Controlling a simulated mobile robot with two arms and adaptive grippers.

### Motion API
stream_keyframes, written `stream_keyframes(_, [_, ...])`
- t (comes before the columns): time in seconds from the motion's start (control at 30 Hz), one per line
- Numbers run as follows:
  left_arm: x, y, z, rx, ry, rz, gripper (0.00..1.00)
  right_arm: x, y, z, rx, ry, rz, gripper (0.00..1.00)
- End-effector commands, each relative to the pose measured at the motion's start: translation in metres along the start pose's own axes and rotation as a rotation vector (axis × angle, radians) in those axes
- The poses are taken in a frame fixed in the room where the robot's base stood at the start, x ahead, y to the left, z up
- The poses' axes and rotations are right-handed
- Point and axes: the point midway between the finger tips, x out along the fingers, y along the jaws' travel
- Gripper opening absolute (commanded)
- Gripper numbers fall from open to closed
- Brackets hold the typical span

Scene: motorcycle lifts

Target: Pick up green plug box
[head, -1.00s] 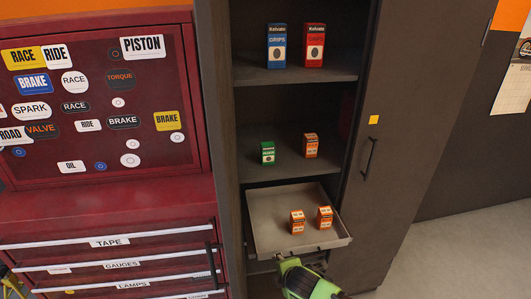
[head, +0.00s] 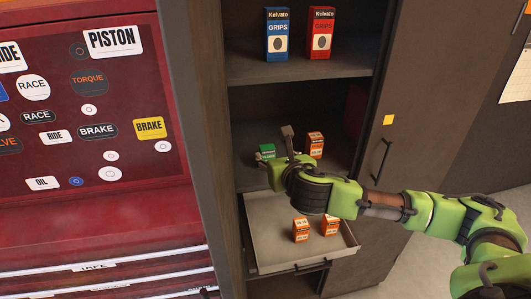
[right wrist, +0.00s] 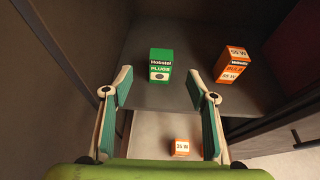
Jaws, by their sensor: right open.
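The green plug box (right wrist: 161,66) stands upright on the middle cabinet shelf, its label facing me in the right wrist view. In the head view the green plug box (head: 266,151) is mostly hidden behind my right gripper (head: 287,142). My right gripper (right wrist: 160,95) is open and empty, its two fingers spread wide with the box ahead of and between them, not touching it. My left gripper is not in view.
An orange box (right wrist: 233,64) stands right of the green box on the same shelf. Below, a pulled-out tray (head: 268,240) holds two orange boxes (head: 300,230). Blue (head: 277,35) and red (head: 319,33) boxes stand on the upper shelf (head: 290,72). A cabinet door (head: 420,110) is at right.

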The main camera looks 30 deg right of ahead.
Motion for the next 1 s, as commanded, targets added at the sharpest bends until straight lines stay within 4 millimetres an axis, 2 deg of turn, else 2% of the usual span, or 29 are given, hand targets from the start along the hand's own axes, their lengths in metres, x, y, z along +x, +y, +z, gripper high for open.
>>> stream_keyframes(0.2, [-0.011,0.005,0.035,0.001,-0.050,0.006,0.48,0.042,0.000,0.001,0.005,0.002,-0.001,0.53])
stream_keyframes(0.3, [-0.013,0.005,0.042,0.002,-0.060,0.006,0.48,0.057,0.000,0.000,0.006,0.002,0.000,0.53])
stream_keyframes(0.47, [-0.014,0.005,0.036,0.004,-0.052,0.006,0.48,0.070,0.000,0.000,0.005,0.001,0.001,0.53])
stream_keyframes(0.7, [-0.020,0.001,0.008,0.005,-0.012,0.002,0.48,0.086,-0.002,0.000,0.006,0.002,0.000,0.53])
stream_keyframes(1.0, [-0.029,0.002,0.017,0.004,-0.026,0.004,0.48,0.120,-0.003,-0.003,0.006,0.002,0.000,0.53])
